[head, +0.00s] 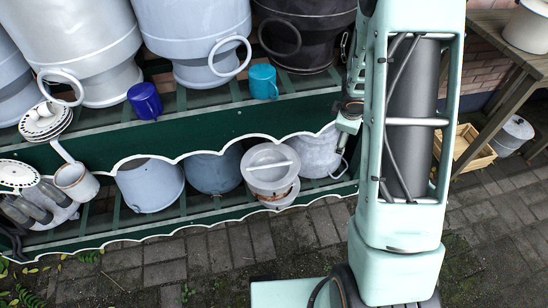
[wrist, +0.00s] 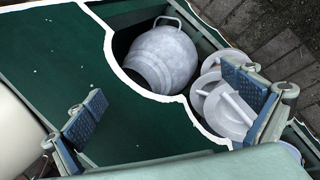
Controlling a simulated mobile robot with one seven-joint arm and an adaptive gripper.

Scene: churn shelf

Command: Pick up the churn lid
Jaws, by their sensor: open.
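The churn lid (head: 272,166), a round grey disc with a pale bar handle across it, sits tilted at the front of the lower shelf, on top of other round pieces. It also shows at the right in the wrist view (wrist: 219,113), partly hidden behind one finger. My gripper (wrist: 165,108) is open and empty. Its right finger overlaps the lid in the picture; its left finger is over the green scalloped board. I see no contact with the lid. In the head view my arm covers most of the gripper.
The green scalloped board (head: 90,160) edges the shelf above the lid. A grey churn (head: 320,153) lies right beside the lid, a blue-grey pot (head: 213,170) to its left. Blue (head: 145,101) and teal (head: 263,81) mugs stand above. The brick paving (head: 240,245) in front is clear.

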